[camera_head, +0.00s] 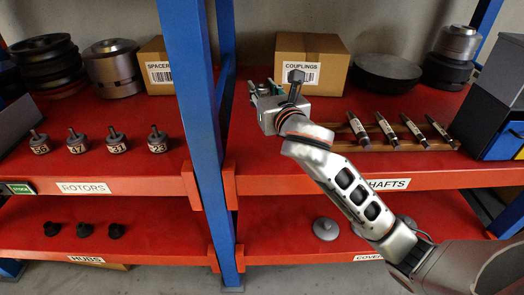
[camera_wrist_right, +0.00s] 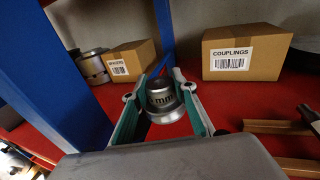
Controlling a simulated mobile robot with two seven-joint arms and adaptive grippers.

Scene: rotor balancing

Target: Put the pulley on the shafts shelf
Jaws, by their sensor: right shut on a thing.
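My right gripper (camera_head: 263,88) is above the back left part of the upper right shelf (camera_head: 435,100), whose front label ends in "HAFTS". In the right wrist view, the green-padded fingers of this gripper are shut on a grey metal pulley (camera_wrist_right: 162,97) with dark "mm" marking. The pulley is upright between the fingers, over red shelf surface; I cannot tell whether it touches the shelf. In the head view the gripper mostly hides it. My left gripper is not in view.
A blue post (camera_head: 195,110) stands just left of the gripper. The couplings box (camera_head: 318,62) is behind it. Several labelled shafts (camera_head: 385,130) lie on a wooden rack to the right.

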